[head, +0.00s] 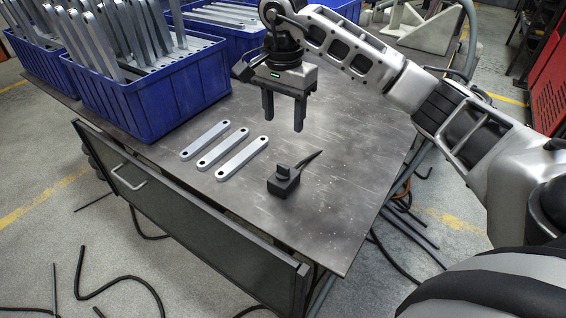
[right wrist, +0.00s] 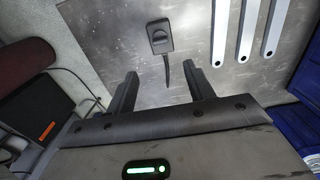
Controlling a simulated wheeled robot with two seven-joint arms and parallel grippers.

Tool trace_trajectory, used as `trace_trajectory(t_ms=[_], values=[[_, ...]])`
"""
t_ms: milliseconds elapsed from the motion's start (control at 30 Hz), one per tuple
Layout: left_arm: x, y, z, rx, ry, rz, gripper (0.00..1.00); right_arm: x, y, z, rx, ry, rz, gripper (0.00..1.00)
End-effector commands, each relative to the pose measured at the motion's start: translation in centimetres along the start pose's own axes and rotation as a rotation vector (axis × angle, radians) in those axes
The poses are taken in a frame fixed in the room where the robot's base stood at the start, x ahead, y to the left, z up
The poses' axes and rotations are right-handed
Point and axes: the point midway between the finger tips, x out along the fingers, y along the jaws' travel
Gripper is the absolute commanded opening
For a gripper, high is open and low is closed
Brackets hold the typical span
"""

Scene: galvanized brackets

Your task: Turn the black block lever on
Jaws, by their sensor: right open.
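The black block (head: 283,184) sits on the grey metal table (head: 330,185), right of the flat brackets. Its thin black lever (head: 309,159) sticks out toward the upper right, slanting upward. In the right wrist view the block (right wrist: 160,37) is above the fingers and its lever (right wrist: 167,72) points down toward the gap between them. My right gripper (head: 284,122) is open and empty, with fingers pointing down, above the table and behind the block. It is apart from the lever. My left gripper is not in view.
Several galvanized brackets (head: 225,147) lie side by side left of the block. Blue crates (head: 150,100) full of brackets stand at the table's back left. The table is clear right of the block up to its right edge. Cables lie on the floor.

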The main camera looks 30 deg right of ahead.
Motion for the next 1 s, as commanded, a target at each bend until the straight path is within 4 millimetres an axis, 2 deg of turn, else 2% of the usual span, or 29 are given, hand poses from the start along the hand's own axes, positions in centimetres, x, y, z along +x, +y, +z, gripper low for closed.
trace_trajectory(t_ms=[33,200,500,700,1000], values=[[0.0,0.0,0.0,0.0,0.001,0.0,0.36,1.3,0.1,0.1,0.0,-0.002,0.005,0.53],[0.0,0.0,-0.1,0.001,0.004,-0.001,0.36,5.0,0.1,0.1,0.0,-0.004,0.004,0.53],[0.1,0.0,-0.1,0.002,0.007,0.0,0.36,10.9,0.0,0.2,0.0,-0.004,0.001,0.53],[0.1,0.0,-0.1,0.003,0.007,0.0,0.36,12.9,-0.1,0.2,-0.001,-0.004,-0.002,0.53],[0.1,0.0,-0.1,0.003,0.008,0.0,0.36,13.3,-0.1,0.2,-0.001,-0.003,-0.003,0.53]])
